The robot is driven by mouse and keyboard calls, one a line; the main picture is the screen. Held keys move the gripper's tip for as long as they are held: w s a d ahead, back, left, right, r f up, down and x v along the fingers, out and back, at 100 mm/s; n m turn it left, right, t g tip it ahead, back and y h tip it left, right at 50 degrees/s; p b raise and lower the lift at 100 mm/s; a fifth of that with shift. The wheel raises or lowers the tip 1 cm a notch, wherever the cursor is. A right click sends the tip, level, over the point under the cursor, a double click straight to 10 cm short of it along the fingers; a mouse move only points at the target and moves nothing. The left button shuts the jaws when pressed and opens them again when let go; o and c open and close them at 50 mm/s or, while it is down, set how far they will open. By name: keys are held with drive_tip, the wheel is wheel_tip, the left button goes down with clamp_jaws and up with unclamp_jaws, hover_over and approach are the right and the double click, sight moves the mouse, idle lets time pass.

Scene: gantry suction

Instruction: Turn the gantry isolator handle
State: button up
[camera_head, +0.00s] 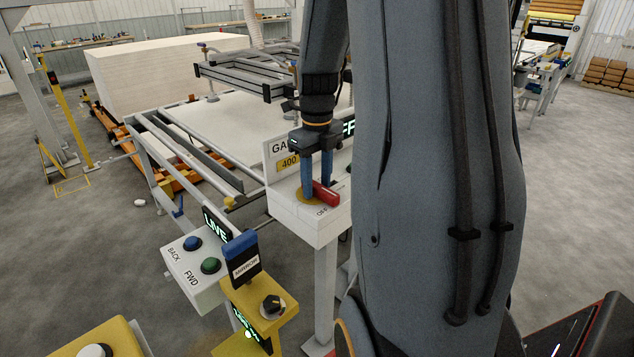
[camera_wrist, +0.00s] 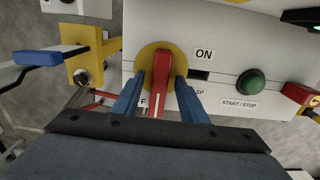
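The isolator handle (camera_head: 326,194) is a red lever on a yellow disc, on top of a white control box (camera_head: 304,223). In the wrist view the handle (camera_wrist: 160,78) runs down the picture, its white-marked end beside a partly hidden label ending in F. The ON label (camera_wrist: 203,54) is to its upper right. My gripper (camera_head: 317,187) points down over the disc. In the wrist view its blue fingers (camera_wrist: 160,82) stand on either side of the handle, with yellow disc visible in the gaps. The gripper looks open around the handle, not clamped on it.
A green START/STOP button (camera_wrist: 251,82) and another red part (camera_wrist: 299,94) are right of the handle in the wrist view. A yellow post with a black knob (camera_head: 272,305) and a BACK/FWD button box (camera_head: 196,272) stand front left. The gantry frame (camera_head: 250,75) is behind.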

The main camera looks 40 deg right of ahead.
sight(317, 185)
wheel_tip(317, 185, up, 8)
drive_tip(key=shift+f+b, duration=0.15)
drive_tip(key=shift+b, duration=0.75)
